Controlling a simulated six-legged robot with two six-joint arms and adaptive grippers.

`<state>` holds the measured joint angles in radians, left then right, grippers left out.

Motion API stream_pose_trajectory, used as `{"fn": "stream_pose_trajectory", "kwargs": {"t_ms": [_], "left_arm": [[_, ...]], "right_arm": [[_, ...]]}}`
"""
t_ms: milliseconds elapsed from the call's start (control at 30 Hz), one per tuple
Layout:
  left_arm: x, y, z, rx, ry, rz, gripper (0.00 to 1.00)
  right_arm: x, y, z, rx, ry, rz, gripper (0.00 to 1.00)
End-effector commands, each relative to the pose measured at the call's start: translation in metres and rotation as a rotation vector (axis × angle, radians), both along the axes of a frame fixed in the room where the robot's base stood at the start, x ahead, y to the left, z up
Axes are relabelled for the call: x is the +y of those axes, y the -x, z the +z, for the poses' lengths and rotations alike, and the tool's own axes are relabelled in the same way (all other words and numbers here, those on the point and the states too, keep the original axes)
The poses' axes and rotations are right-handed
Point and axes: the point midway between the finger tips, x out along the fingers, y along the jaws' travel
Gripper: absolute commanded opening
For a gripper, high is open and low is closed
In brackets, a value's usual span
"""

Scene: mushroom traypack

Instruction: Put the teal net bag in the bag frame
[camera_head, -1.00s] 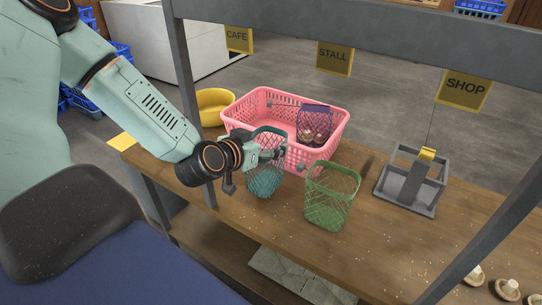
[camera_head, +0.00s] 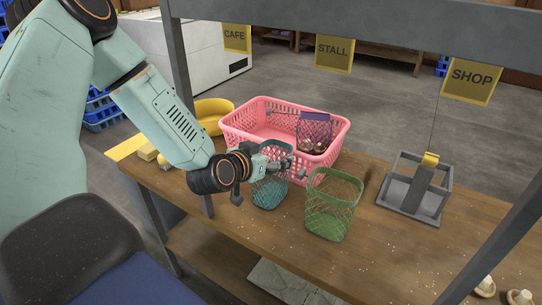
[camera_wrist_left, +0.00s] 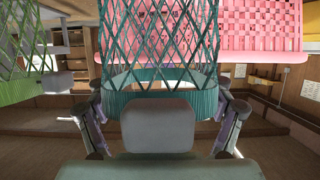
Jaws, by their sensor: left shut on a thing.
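The teal net bag (camera_head: 270,190) is in the head view, in front of the pink basket, upright with its rim at the top. My left gripper (camera_head: 284,166) is shut on its rim. In the left wrist view the teal band and net (camera_wrist_left: 160,75) fill the middle, between the fingers of my left gripper (camera_wrist_left: 160,108). Whether the bag's bottom touches the table is unclear. The bag frame (camera_head: 412,190), grey with a yellow top piece, stands on the table to the right, with no bag seen in it. My right gripper is not in view.
A green net bag (camera_head: 333,205) stands on the wooden table (camera_head: 390,250) between the teal bag and the frame. The pink basket (camera_head: 240,125) holds a purple net bag (camera_head: 313,132). A grey beam crosses above, with hanging signs. Mushrooms lie at the right front.

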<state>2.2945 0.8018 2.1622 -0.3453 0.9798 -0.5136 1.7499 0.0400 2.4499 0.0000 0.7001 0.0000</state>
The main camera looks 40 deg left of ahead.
Motion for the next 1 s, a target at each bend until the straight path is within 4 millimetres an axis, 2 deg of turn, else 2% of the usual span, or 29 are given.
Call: {"fn": "stream_pose_trajectory", "kwargs": {"t_ms": [100,133,300,767,1000], "left_arm": [[0.000,0.000,-0.005,0.000,-0.001,0.001,0.45],[0.000,0.000,-0.004,0.001,0.000,0.001,0.84],[0.000,0.000,-0.003,0.001,0.000,0.000,0.98],[0.000,0.000,0.002,-0.001,0.001,0.000,1.00],[0.000,0.024,0.014,0.002,0.007,0.005,1.00]], "right_arm": [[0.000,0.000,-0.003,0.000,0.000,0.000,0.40],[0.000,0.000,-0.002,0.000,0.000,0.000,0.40],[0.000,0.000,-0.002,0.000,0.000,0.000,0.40],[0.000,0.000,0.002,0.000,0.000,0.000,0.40],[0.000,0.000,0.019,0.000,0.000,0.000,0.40]]}}
